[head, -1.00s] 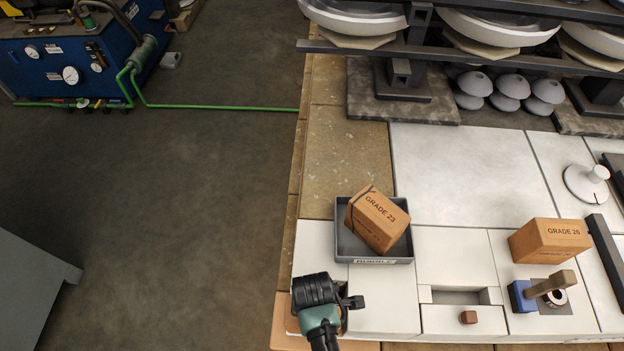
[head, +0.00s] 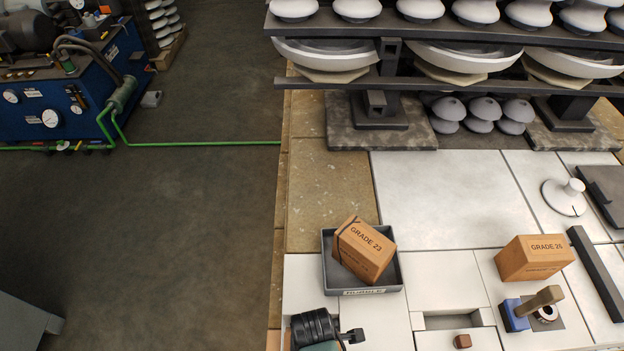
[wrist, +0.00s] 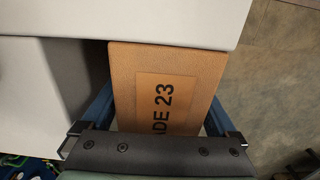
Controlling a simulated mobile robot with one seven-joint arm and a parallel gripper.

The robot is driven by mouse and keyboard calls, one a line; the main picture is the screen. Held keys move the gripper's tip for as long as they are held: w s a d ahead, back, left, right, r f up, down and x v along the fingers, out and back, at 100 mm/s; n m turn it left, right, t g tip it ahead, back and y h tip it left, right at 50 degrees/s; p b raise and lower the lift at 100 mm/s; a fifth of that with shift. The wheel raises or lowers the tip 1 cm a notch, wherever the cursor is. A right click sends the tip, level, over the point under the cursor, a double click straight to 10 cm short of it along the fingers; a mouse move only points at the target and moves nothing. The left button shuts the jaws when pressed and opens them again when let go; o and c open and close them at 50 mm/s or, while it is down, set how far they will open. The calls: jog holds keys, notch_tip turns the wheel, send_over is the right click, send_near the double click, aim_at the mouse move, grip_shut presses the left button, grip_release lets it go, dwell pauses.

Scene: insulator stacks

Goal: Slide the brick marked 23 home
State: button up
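In the wrist view an orange-brown brick (wrist: 165,65) shows "ADE 23" on its label. The two blue fingers of my gripper (wrist: 162,108) lie along its two sides and appear shut on it. Its far end meets a pale block (wrist: 120,18), and another pale block with a dark side stands to its left. In the head view a brick marked GRADE 23 (head: 366,252), with a dark line across it, sits tilted in a grey tray (head: 372,287). No tray shows in the wrist view; I cannot tell for sure whether these are two bricks. My fingers are hidden in the head view.
A brick marked GRADE 26 (head: 533,262) stands on the right. Nearby are a blue block with a brown handle (head: 515,314), a recess (head: 455,319) and a small brown piece (head: 462,341). A rack of white insulators (head: 460,55) crosses the back. Pale slabs (head: 450,195) lie clear mid-bench.

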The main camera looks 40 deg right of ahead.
notch_tip(320, 180, up, 13)
jog(key=shift+p, duration=1)
